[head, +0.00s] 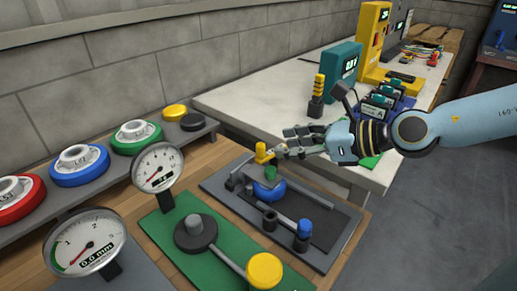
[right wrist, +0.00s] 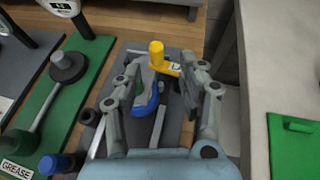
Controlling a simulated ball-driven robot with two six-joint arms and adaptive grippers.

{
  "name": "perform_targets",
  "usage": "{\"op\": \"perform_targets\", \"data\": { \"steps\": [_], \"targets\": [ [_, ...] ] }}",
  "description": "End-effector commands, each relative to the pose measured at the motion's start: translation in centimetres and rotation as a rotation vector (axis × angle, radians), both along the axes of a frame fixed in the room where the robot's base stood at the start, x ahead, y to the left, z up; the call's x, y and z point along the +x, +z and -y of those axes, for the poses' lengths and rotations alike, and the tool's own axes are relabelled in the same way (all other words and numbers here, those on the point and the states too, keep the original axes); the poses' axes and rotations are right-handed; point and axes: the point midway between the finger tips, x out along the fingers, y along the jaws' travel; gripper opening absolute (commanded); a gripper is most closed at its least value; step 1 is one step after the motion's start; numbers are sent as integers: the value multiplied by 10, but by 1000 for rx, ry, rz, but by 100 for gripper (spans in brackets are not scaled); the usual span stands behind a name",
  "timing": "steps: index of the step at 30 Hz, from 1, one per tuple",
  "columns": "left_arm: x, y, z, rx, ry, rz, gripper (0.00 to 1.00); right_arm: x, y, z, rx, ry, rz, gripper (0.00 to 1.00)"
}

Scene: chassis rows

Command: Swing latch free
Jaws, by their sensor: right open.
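The latch (head: 262,153) is a yellow upright knob with a short yellow arm, at the far end of a dark grey fixture plate (head: 325,248). In the right wrist view the yellow latch (right wrist: 156,50) stands at the fingertips, its arm reaching toward the right finger. My right gripper (head: 284,143) comes in from the right, just beside the latch. In the right wrist view its fingers (right wrist: 163,70) are spread, with nothing clamped between them; whether one touches the latch I cannot tell. A blue round part (head: 268,191) sits below the latch. My left gripper is not in view.
A green plate (head: 218,267) with a yellow-knobbed lever (head: 264,270) lies in front. Two dial gauges (head: 158,167) (head: 85,242) stand at left. A blue-capped post (head: 304,230) rises from the fixture. A pale table (head: 255,105) with devices lies behind.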

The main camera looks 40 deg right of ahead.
Motion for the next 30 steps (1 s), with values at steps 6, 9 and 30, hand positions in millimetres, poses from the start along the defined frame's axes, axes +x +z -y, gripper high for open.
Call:
{"op": "perform_targets", "data": {
  "steps": [6, 9, 30],
  "targets": [
    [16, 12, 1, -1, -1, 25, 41, 20, -2, -11, 18, 3, 8, 41],
    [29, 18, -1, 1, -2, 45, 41, 31, -7, -13, 14, 2, 8, 41],
    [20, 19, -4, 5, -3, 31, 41, 62, -25, -26, 11, 8, 1, 36]
  ]
}}
